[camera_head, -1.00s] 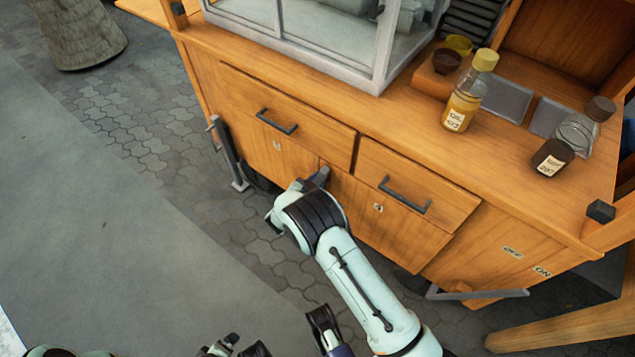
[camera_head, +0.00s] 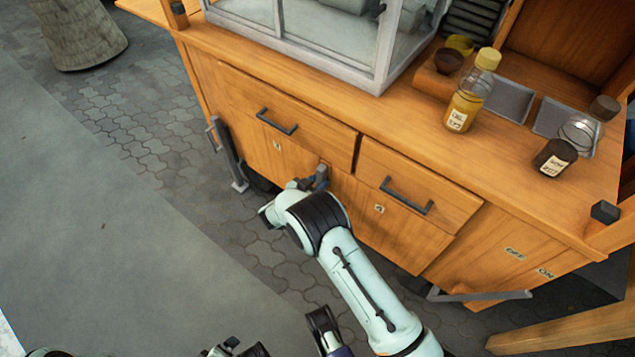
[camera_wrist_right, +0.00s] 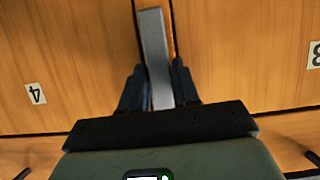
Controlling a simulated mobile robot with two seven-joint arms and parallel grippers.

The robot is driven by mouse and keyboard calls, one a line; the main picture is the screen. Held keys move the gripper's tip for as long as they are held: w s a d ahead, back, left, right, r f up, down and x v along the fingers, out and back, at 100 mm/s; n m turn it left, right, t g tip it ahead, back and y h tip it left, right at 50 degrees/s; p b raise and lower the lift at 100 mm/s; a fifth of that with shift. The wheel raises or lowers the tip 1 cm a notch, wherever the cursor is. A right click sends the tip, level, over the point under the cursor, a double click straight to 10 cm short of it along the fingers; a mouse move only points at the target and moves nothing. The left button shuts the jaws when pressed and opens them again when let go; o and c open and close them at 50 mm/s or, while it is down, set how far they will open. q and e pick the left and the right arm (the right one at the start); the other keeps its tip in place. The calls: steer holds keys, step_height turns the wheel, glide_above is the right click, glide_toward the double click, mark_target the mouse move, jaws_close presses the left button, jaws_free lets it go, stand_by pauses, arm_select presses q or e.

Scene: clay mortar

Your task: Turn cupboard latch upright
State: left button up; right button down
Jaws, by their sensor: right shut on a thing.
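The cupboard latch (camera_wrist_right: 153,50) is a grey metal bar over the gap between two wooden cupboard doors. In the right wrist view it stands nearly along the gap, with a slight tilt. My right gripper (camera_wrist_right: 160,88) is shut on it, with one dark finger on each side of the bar. In the head view my right gripper (camera_head: 318,178) is at the cupboard front, below the drawers, and my wrist hides most of the latch. Dark parts of my own arms show at the bottom edge of the head view; the left fingers cannot be made out clearly.
Two drawers with dark handles (camera_head: 277,122) (camera_head: 405,196) sit above the doors. The counter carries a glass case (camera_head: 300,55), a yellow-capped bottle (camera_head: 467,95) and a dark jar (camera_head: 553,157). A metal leg (camera_head: 229,155) stands at left.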

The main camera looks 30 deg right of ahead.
steer(key=c, duration=0.9)
jaws_free()
steer(key=shift+s+a+r, duration=0.1)
steer(key=shift+a+r, duration=0.05)
steer(key=shift+a, duration=0.15)
steer(key=p+v, duration=0.1)
steer(key=v, duration=0.1)
steer(key=shift+s+a+r, duration=0.1)
steer(key=shift+a+r, duration=0.1)
steer(key=shift+a, duration=0.1)
arm_select(q)
steer(key=shift+g+h, duration=0.3)
steer(key=shift+g, duration=0.1)
steer(key=shift+s+d+r+p, duration=0.45)
steer(key=shift+s+d+r, duration=0.1)
steer(key=shift+s+r, duration=0.25)
steer(key=shift+s+d+r+p, duration=0.5)
steer(key=shift+s+r, duration=0.2)
steer(key=shift+r, duration=0.15)
arm_select(e)
glide_toward(318, 182)
steer(key=shift+v, duration=2.1)
steer(key=shift+s+f, duration=0.1)
